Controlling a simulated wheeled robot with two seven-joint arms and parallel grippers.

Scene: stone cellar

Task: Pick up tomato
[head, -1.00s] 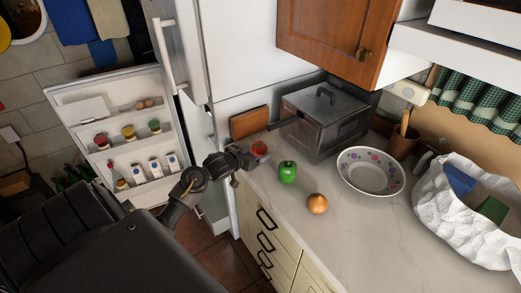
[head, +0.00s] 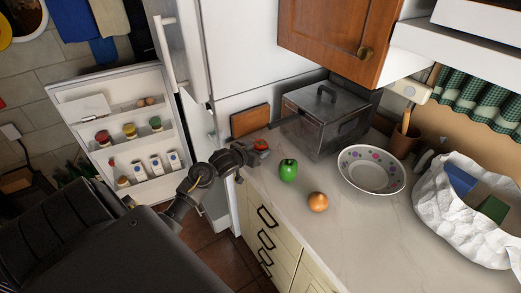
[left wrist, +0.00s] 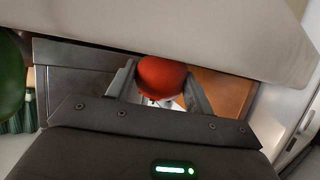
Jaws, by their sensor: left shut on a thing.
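The red tomato (left wrist: 162,77) sits between the two fingers of my left gripper (left wrist: 160,88) in the left wrist view, with its green stem end toward the camera's lower side. In the head view the left gripper (head: 254,150) is at the left end of the counter, close to the fridge, and the tomato (head: 261,144) shows partly behind it. The gripper is shut on the tomato. I cannot tell how far the tomato is above the counter. My right gripper is not in view.
A green pepper (head: 288,170) and an onion (head: 317,202) lie on the counter (head: 350,240). A patterned bowl (head: 371,171), a metal box-shaped cooker (head: 325,112), a cutting board (head: 250,120) and a white bag (head: 465,215) stand around. The fridge door (head: 120,130) hangs open at left.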

